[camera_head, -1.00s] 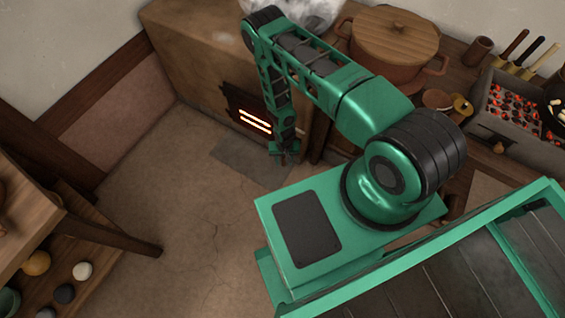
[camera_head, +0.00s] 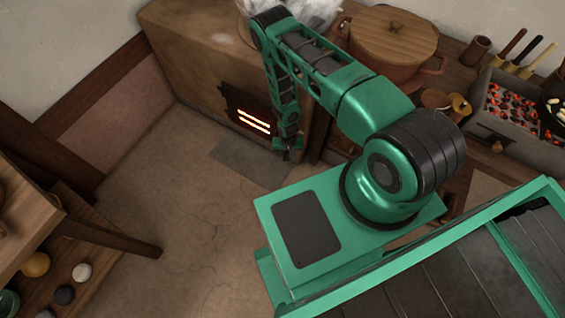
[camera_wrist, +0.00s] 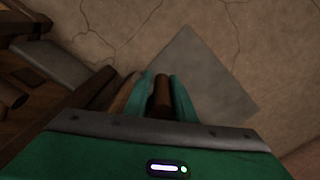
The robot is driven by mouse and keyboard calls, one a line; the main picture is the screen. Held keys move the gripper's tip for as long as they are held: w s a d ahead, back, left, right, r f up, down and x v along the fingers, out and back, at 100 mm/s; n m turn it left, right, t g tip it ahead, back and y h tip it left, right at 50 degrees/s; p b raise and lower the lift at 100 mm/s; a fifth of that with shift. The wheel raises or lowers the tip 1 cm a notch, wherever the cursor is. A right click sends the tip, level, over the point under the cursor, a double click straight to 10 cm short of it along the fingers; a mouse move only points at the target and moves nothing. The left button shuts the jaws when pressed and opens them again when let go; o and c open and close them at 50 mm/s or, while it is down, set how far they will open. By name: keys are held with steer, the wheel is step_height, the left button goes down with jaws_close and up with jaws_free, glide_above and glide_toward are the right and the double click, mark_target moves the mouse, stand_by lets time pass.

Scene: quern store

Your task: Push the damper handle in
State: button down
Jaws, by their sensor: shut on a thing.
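My gripper (camera_head: 288,152) is low beside the right front of the clay stove (camera_head: 190,62), above the floor. In the wrist view my gripper (camera_wrist: 163,94) is shut, with its green fingers on both sides of a short brown wooden cylinder. I take this for the damper handle (camera_wrist: 162,92). Its rod and where it enters the stove are hidden. In the head view my arm and fingers hide the handle. The stove's fire door (camera_head: 251,114) shows glowing slots left of my gripper.
A grey floor slab (camera_head: 250,163) lies before the stove. A lidded pot (camera_head: 393,45) and a brazier of red coals (camera_head: 510,112) stand on the right. A wooden table (camera_head: 110,237) stands at the left. The floor between is clear.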

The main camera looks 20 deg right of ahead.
steer(key=shift+w+d, duration=0.2)
steer(key=shift+w, duration=0.35)
steer(key=c, duration=1.6)
jaws_free()
steer(key=shift+s, duration=0.1)
steer(key=shift+r, duration=0.15)
step_height(320, 180, up, 10)
steer(key=shift+r, duration=0.25)
